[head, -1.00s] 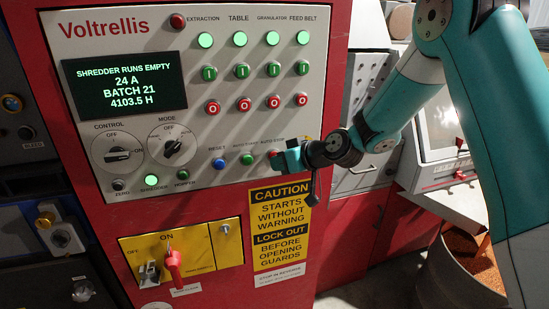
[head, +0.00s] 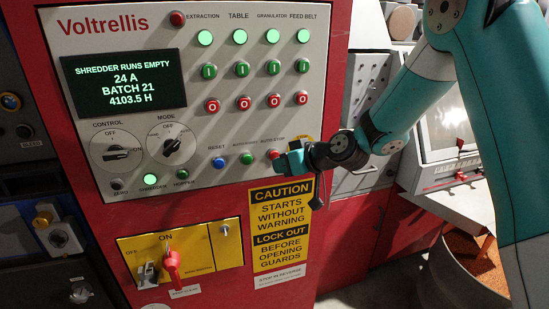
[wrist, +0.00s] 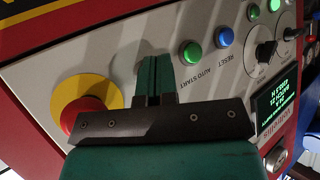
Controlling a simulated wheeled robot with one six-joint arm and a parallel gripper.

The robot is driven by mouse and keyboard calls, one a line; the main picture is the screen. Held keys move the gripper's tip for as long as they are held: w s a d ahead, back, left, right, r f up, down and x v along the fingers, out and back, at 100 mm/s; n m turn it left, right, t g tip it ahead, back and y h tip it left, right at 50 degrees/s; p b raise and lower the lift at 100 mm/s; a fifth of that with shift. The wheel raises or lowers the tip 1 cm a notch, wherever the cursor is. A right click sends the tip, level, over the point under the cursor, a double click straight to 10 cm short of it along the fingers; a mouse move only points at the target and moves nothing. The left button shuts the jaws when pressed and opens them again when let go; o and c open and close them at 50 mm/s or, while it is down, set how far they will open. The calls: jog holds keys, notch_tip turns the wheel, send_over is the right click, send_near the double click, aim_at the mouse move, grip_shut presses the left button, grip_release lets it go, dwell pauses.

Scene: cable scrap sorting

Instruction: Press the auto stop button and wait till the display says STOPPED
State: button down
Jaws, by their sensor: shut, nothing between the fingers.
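The red auto stop button (head: 272,154) is at the lower right of the grey control panel, right of the green auto start button (head: 247,158). My gripper (head: 283,162) is shut and empty, with its tips close beside the auto stop button; contact cannot be told. In the wrist view my shut fingers (wrist: 155,65) point at the panel left of the green auto start button (wrist: 191,53) and hide the auto stop button. The display (head: 124,84) reads SHREDDER RUNS EMPTY, 24 A, BATCH 21, 4103.5 H.
A red mushroom button (wrist: 82,112) on a yellow ring (wrist: 105,88) stands close to my fingers. A blue reset button (head: 218,162) is farther left. Several red buttons and lit green lamps are above. A yellow switch plate (head: 205,245) and caution label (head: 281,228) are below.

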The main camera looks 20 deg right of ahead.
jog(key=s+b, duration=0.2)
jog(key=s, duration=0.3)
dwell(0.3)
dwell(0.4)
jog(key=s+a+r+n+g+b, duration=0.1)
jog(key=s+a+g+b, duration=0.2)
jog(key=s, duration=0.4)
jog(key=s+a+n+g, duration=0.1)
jog(key=s+a+g, duration=0.25)
jog(key=s, duration=0.45)
jog(key=s+d+g+h+b, duration=0.1)
jog(key=s+g+h, duration=0.2)
jog(key=s, duration=1)
jog(key=shift+s+d, duration=0.2)
jog(key=shift+s, duration=0.2)
dwell(3.6)
